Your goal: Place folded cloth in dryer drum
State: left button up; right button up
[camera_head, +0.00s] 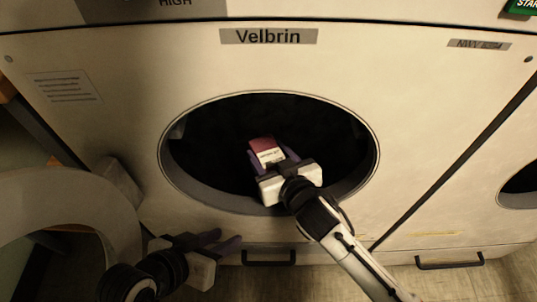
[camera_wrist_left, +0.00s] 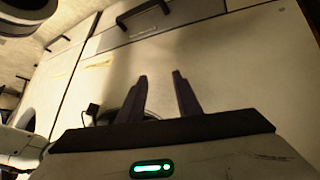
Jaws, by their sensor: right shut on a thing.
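The folded cloth (camera_head: 264,148), dark red with a white label, shows against the dark opening of the dryer drum (camera_head: 190,188). My right gripper (camera_head: 272,162) is shut on it, with its fingers along the cloth's sides. In the picture the gripper and cloth lie within the round opening; how deep they are I cannot tell. The drum's inside is mostly black. My left gripper (camera_head: 226,242) is low in front of the dryer, below the opening, empty, with its fingers apart. Its spread fingers also show in the left wrist view (camera_wrist_left: 161,78).
The dryer front (camera_head: 420,110) is a cream panel with a "Velbrin" label (camera_head: 268,37). A black handle (camera_head: 268,257) sits below the opening. Another machine with a round opening (camera_head: 520,187) stands at the right.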

jog(key=o, duration=1.1)
jog(key=shift+r, duration=0.15)
jog(key=shift+s+d+r, duration=0.1)
jog(key=shift+s, duration=0.15)
pick_arm(q)
jog(key=p, duration=0.1)
jog(key=a+r+p, duration=0.1)
jog(key=a+n+t+y+p, duration=0.1)
jog(key=p, duration=0.1)
jog(key=shift+s+a+r, duration=0.1)
jog(key=shift+s+r, duration=0.1)
jog(key=shift+s, duration=0.05)
pick_arm(e)
jog(key=v, duration=1.1)
jog(key=shift+s+d, duration=0.1)
jog(key=shift+s, duration=0.05)
